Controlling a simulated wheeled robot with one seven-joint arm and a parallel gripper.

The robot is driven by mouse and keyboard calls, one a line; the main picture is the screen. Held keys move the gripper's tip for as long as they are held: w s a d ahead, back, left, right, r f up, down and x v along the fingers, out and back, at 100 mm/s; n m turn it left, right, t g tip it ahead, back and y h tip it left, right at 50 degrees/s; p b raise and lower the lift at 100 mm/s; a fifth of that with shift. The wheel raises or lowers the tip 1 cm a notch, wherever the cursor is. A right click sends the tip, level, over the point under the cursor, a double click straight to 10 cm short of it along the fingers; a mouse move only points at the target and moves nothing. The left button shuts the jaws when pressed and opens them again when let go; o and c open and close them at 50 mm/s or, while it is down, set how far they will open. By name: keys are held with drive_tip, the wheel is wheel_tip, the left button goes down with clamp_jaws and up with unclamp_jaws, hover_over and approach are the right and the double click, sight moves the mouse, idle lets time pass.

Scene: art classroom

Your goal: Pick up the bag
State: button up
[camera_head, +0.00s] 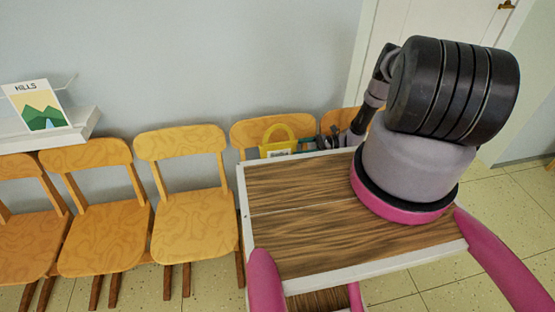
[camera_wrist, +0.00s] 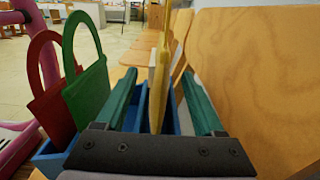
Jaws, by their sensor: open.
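A yellow bag (camera_head: 278,147) with a looped handle stands by the chairs beyond the wooden tabletop in the head view. In the wrist view the yellow bag (camera_wrist: 158,85) appears edge-on, upright between the two teal fingers of my gripper (camera_wrist: 160,76). The fingers are apart, with a gap on each side of it. In the head view my gripper (camera_head: 307,144) is just right of the yellow bag, partly hidden by the tabletop edge. A green bag (camera_wrist: 86,97) and a red bag (camera_wrist: 52,108) stand to the left in the wrist view.
A blue container (camera_wrist: 52,158) lies under the bags. A wooden chair back (camera_wrist: 255,75) is close on the right of the wrist view. Several wooden chairs (camera_head: 185,143) line the wall. A shelf (camera_head: 82,122) holds a picture card (camera_head: 38,106).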

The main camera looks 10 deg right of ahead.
sight(283, 149)
drive_tip(key=shift+w+a, duration=0.15)
drive_tip(key=shift+a, duration=2.95)
clamp_jaws()
